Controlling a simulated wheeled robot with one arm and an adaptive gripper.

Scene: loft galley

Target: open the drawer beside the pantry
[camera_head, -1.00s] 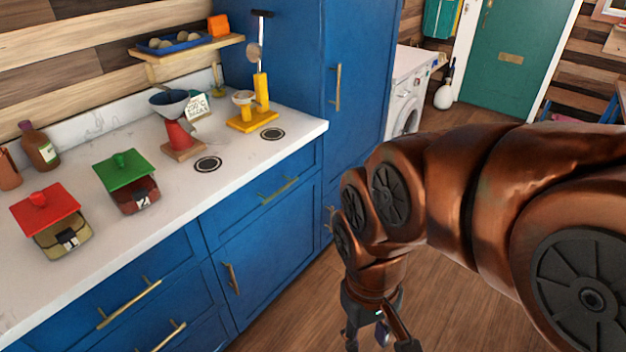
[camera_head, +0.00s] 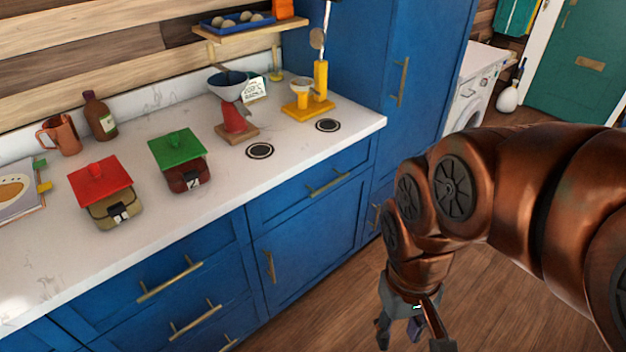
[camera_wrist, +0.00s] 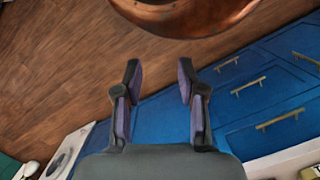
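The drawer beside the pantry (camera_head: 285,204) is a blue front under the counter's right end, closed, with a brass bar handle (camera_head: 328,184). The pantry (camera_head: 432,55) is the tall blue cabinet to its right, closed, with an upright brass handle (camera_head: 402,82). My gripper (camera_head: 402,343) hangs low over the floor, in front of and apart from the cabinets. In the wrist view my gripper (camera_wrist: 158,70) is open, with nothing between its fingers. Blue fronts with several brass handles show there at the right; I cannot tell which is this drawer.
The white counter (camera_head: 225,195) carries a red-lidded box (camera_head: 102,190), a green-lidded box (camera_head: 180,160), a red stand with a bowl (camera_head: 233,110) and a yellow stand (camera_head: 308,105). More closed drawers (camera_head: 170,280) lie left. Wooden floor (camera_head: 335,310) in front is clear.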

